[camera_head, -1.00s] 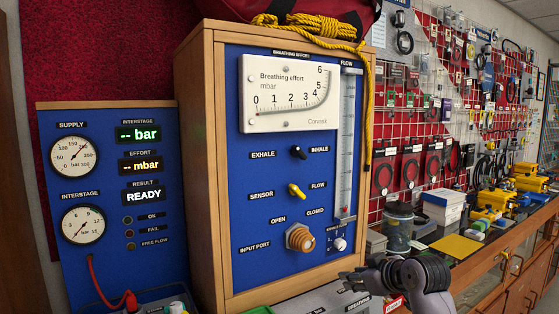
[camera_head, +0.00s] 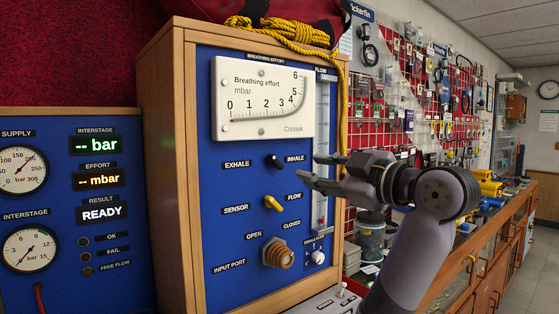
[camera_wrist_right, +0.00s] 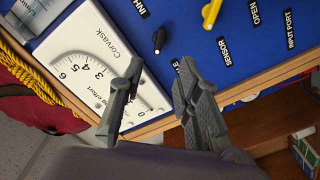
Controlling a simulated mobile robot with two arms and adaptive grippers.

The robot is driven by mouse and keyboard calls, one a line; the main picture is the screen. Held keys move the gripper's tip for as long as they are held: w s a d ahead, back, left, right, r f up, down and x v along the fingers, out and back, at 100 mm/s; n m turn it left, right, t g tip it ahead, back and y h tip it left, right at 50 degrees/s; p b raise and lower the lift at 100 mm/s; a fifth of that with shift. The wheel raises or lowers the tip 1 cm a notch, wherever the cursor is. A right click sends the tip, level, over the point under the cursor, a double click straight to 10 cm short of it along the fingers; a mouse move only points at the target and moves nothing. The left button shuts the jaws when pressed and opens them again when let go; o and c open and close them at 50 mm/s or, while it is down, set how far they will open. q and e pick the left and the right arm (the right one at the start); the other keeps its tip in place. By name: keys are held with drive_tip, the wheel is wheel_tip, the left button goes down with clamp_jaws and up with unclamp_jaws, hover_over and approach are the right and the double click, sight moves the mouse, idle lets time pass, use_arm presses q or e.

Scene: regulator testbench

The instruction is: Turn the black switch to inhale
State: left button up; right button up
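The black switch (camera_head: 273,161) is a small dark knob on the blue panel (camera_head: 215,205), between the EXHALE label (camera_head: 237,164) on its left and the INHALE label (camera_head: 294,159) on its right. Which label it points at is hard to tell. My right gripper (camera_head: 311,168) is open and empty, in front of the panel's right side and right of the switch. In the right wrist view the black switch (camera_wrist_right: 159,40) shows beyond the open fingertips (camera_wrist_right: 160,70), apart from them. One finger partly hides a label there. My left gripper is not in view.
A yellow switch (camera_head: 272,203) sits below the black one, with a brass input port (camera_head: 277,253) lower down. The white gauge (camera_head: 262,98) is above. A yellow rope (camera_head: 290,32) hangs down the cabinet's right side. A display panel (camera_head: 80,210) stands left.

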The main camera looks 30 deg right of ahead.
sight(279, 163)
drive_tip(key=w, duration=0.3)
drive_tip(key=w+p, duration=0.1)
drive_tip(key=w, duration=0.3)
drive_tip(key=w+a+p, duration=0.1)
drive_tip(key=w, duration=0.3)
drive_tip(key=shift+w, duration=0.15)
drive_tip(key=shift+d, duration=0.1)
drive_tip(key=shift+c, duration=0.2)
clamp_jaws()
